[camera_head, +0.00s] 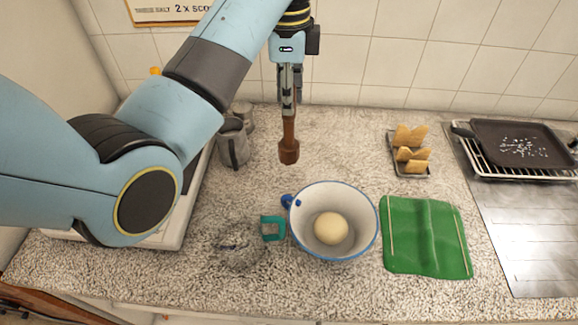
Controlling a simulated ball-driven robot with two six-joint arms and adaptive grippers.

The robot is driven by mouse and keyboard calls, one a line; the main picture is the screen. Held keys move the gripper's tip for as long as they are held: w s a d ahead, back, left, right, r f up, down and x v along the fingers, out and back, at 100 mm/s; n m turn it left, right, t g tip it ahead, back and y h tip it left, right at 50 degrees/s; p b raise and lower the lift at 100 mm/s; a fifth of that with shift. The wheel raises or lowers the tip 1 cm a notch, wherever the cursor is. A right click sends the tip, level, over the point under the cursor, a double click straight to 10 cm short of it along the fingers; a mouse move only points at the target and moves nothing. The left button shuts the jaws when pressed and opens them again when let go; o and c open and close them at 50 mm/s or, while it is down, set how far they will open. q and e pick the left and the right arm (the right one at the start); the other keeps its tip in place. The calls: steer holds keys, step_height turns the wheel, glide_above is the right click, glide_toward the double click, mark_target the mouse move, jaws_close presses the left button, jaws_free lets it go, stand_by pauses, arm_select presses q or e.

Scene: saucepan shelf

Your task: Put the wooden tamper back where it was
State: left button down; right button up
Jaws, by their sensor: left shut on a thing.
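The wooden tamper (289,150) is brown, with a wider lower end. It hangs upright below my left gripper (289,108), which is shut on its upper part. The tamper's lower end shows above the speckled counter, behind and to the left of a white bowl with a blue rim (359,197); its exact height over the counter is hard to tell. A pale round ball (331,228) lies in the bowl. My right gripper is not in view.
Metal cups (233,147) stand left of the tamper. A teal-handled item (272,228) lies left of the bowl, a green cloth (426,237) right of it. A rack with bread slices (410,172) and a dark pan (522,145) are farther right. Counter between tamper and rack is clear.

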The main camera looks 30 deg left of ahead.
mark_target(289, 145)
arm_select(q)
steer(key=shift+s+f+b, duration=0.2)
steer(key=shift+f+b, duration=0.1)
steer(key=shift+f, duration=0.95)
step_height(289, 145, down, 3)
steer(key=shift+w+d+p, duration=0.1)
steer(key=shift+p, duration=0.45)
step_height(289, 145, down, 3)
steer(key=shift+f, duration=0.35)
steer(key=c, duration=1.5)
jaws_free()
steer(key=shift+f, duration=0.1)
steer(key=o, duration=0.4)
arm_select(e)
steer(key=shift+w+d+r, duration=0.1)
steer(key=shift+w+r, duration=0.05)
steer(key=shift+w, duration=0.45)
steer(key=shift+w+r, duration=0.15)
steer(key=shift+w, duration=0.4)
